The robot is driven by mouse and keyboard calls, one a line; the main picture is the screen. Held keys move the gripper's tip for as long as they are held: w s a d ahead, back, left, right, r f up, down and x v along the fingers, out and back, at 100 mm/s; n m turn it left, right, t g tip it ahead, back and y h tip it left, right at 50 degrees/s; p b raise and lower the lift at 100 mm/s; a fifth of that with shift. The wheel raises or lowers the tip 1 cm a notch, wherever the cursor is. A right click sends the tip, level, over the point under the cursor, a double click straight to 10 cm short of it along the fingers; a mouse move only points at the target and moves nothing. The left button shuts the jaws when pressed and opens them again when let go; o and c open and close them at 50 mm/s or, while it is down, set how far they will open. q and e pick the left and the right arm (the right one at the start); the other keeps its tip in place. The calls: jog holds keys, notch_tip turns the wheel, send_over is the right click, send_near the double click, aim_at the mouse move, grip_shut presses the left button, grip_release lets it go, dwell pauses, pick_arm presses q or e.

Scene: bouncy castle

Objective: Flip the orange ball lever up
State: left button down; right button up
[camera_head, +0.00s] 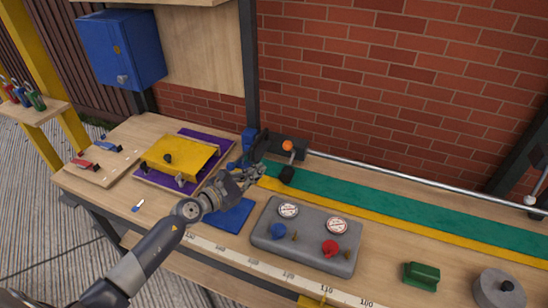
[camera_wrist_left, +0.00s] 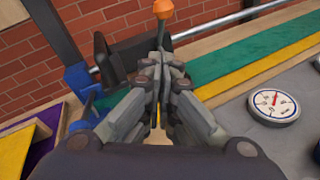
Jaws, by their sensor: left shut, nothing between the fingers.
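The orange ball (camera_head: 288,145) tops a thin lever that stands up from a dark mount at the back of the bench, near the brick wall. A black block (camera_head: 287,174) is at the lever's lower end. My left gripper (camera_head: 262,172) is shut and empty, just left of the lever. In the left wrist view the orange ball (camera_wrist_left: 163,8) is at the top centre, straight beyond the shut fingertips (camera_wrist_left: 160,60). The fingers hide the lever's lower part there, and I cannot tell if they touch it. My right gripper is not in view.
A grey gauge panel (camera_head: 305,238) with blue and red knobs lies to the right of my left arm. A yellow hinged plate (camera_head: 178,156) is to its left. A metal rail (camera_head: 400,179) runs along the wall. The green strip (camera_head: 400,205) is clear.

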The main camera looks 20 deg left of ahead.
pick_arm(q)
jog(key=w+d+r+p, duration=0.1)
jog(key=w+d+p, duration=0.1)
jog(key=w, duration=0.4)
jog(key=shift+w+d+r, duration=0.15)
jog(key=shift+d+r, duration=0.15)
jog(key=shift+d, duration=0.4)
jog(key=shift+a, duration=0.1)
